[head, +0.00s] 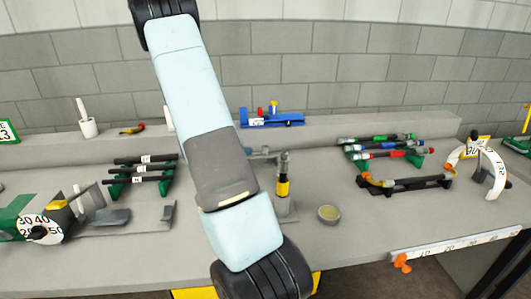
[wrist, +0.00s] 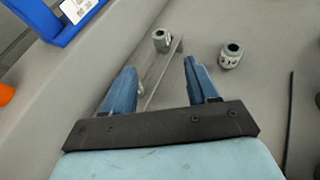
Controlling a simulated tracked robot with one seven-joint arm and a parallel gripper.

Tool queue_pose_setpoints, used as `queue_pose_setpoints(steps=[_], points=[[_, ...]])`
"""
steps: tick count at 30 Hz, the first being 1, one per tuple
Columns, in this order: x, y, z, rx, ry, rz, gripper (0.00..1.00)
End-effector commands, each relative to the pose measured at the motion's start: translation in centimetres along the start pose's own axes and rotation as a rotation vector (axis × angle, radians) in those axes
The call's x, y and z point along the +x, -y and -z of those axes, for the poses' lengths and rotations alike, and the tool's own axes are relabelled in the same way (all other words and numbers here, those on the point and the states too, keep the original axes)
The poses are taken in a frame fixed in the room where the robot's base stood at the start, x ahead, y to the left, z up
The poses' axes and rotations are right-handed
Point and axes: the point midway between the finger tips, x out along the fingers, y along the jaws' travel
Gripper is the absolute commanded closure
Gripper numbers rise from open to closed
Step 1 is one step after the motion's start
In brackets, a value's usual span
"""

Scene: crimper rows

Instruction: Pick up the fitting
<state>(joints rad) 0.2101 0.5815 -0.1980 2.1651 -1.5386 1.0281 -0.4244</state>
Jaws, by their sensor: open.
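Two grey metal fittings with dark bores show in the wrist view. One fitting (wrist: 161,41) is near the far end of a thin grey plate (wrist: 166,75), beyond my fingertips. The other fitting (wrist: 231,55) stands on the grey surface to the right, outside my right finger. My gripper (wrist: 160,72) is open with its two blue fingers apart. The plate shows between the fingers; I cannot tell whether they touch it. No fitting is between the fingertips. In the head view my arm crosses the middle, and I cannot make out the gripper or fittings clearly.
A blue holder (head: 272,119) stands on the back ledge. A yellow-black upright tool (head: 283,180) and a round dish (head: 329,213) are right of my arm. Hose racks (head: 352,156) stand at right, dark rods (head: 145,170) at left. A dark thin rod (wrist: 290,120) lies right in the wrist view.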

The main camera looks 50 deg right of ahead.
Motion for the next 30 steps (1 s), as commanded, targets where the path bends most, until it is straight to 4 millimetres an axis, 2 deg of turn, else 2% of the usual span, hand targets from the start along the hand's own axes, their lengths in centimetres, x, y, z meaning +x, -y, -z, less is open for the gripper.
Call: queue_pose_setpoints(steps=[5,18,30], points=[[1.4,-0.1,0.3,-0.022,0.010,-0.002,0.42],[8.2,-0.2,0.2,-0.020,0.008,-0.003,0.42],[10.5,0.0,-0.3,-0.019,0.009,-0.003,0.42]])
